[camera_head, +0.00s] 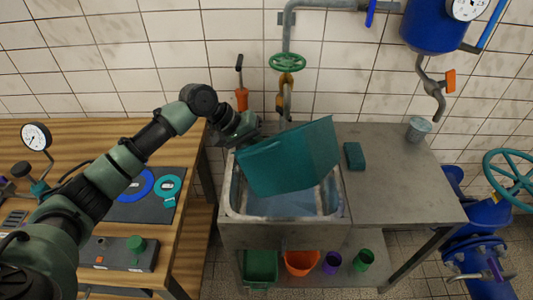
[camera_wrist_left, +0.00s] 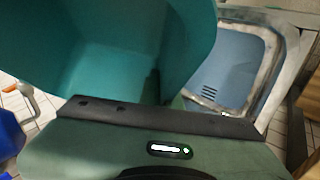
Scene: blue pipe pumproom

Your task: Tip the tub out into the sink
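The teal tub (camera_head: 285,160) is steeply tilted in the air above the sink, and its underside and sides face the head camera. My left gripper (camera_head: 247,140) is at the tub's upper left edge and appears shut on it; the fingertips are hidden. In the left wrist view the smooth inside of the tub (camera_wrist_left: 110,60) shows, with no loose items visible there. The metal sink (camera_head: 228,208) lies below, its basin partly hidden by the tub. In the left wrist view the sink (camera_wrist_left: 235,62) shows a bluish basin with dark slots. My right gripper is in neither view.
A tap with a green handwheel (camera_head: 287,62) stands behind the sink. A teal sponge (camera_head: 354,156) and a grey cup (camera_head: 418,129) are on the metal counter (camera_head: 390,185). A wooden bench (camera_head: 100,150) is at left. Several coloured containers sit on the shelf below.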

